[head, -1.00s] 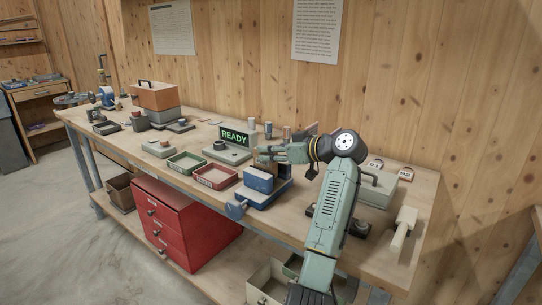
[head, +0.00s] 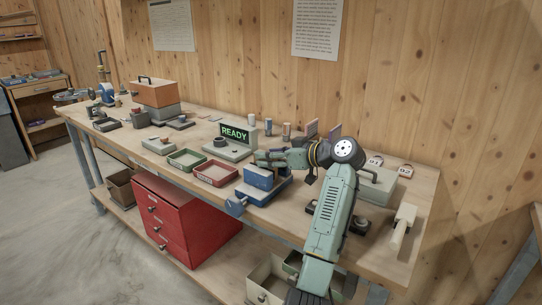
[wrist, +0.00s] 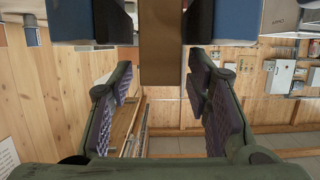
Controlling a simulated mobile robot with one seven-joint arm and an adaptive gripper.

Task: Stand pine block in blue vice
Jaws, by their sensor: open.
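The blue vice (head: 259,179) stands near the bench's front edge, right of the red tray. In the wrist view its blue jaws with dark faces (wrist: 75,20) show at the top. A brown block (wrist: 161,45), seemingly the pine block, is between these jaws; I cannot tell whether it is clamped. My gripper (head: 262,158) is just above and behind the vice in the head view. In the wrist view my gripper (wrist: 162,88) is open and empty, its fingers apart on either side of the block's line, not touching it. The head view does not clearly show the block.
A green tray (head: 186,168) and a red tray (head: 215,182) lie left of the vice. A unit with a READY display (head: 234,133) stands behind them. Small upright pieces (head: 286,129) stand along the back. A grey-green case (head: 378,190) and a pale mallet (head: 404,222) are at the right.

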